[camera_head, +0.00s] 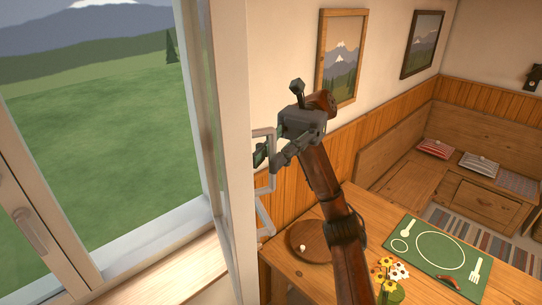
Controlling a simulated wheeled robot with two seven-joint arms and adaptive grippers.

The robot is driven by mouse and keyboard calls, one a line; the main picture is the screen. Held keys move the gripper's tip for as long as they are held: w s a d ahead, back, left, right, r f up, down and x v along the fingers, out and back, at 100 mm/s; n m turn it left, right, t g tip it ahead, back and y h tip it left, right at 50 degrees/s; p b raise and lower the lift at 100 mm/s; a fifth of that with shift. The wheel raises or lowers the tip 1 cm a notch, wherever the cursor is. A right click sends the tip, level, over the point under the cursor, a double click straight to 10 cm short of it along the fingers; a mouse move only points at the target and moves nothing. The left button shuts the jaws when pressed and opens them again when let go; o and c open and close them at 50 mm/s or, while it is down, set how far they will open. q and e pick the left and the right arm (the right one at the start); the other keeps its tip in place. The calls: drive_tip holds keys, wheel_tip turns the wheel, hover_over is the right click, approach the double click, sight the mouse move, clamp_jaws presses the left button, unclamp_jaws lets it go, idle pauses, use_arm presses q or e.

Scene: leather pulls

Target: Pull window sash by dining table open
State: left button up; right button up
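A white window sash (236,150) stands swung into the room and is seen nearly edge-on, left of the middle. A narrow strip of its glass shows along its left side. My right gripper (267,157) is just right of the sash's edge, with its fingers pointing left and apart. A pale angular bar (265,182) shows beside the fingers; I cannot tell whether it belongs to the sash or whether the fingers touch it. The wooden dining table (390,225) is below my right arm. My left gripper is out of view.
Another white window frame with a handle (30,231) is at far left, above a wooden sill (165,272). The table holds a round board (312,240), flowers (391,272) and a green placemat (420,238). Two pictures hang behind; a corner bench (420,190) stands beyond.

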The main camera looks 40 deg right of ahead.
drive_tip(key=v, duration=1.2)
drive_tip(key=shift+d, duration=0.1)
idle(0.5)
